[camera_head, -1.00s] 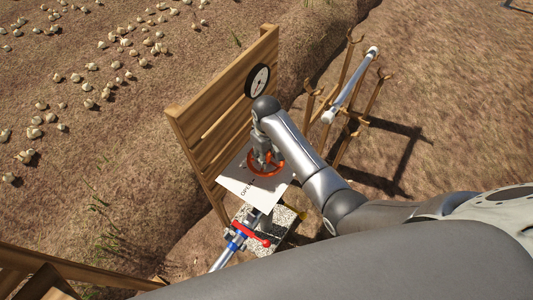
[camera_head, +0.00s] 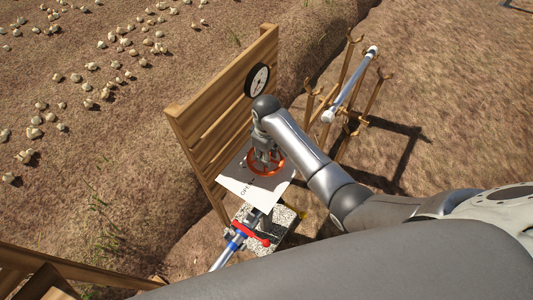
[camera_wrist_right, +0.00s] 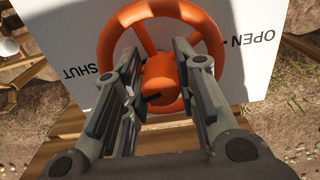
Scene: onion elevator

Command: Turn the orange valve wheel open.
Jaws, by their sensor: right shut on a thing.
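The orange valve wheel (camera_head: 267,174) lies over a white plate (camera_head: 236,186) beside the wooden board. My right gripper (camera_head: 262,155) reaches down onto it from above. In the right wrist view, the wheel's hub (camera_wrist_right: 160,84) sits between the two fingers of the gripper (camera_wrist_right: 157,52), which is shut on it. The rim and spokes show around the fingers. The plate there reads OPEN at the right and SHUT at the left. My left gripper is in neither view.
A slatted wooden board (camera_head: 205,128) with a round dial gauge (camera_head: 257,80) stands behind the wheel. Below is a blue and white pipe with a red handle (camera_head: 252,232). A rack (camera_head: 376,95) holding a pale pipe (camera_head: 350,88) stands to the right.

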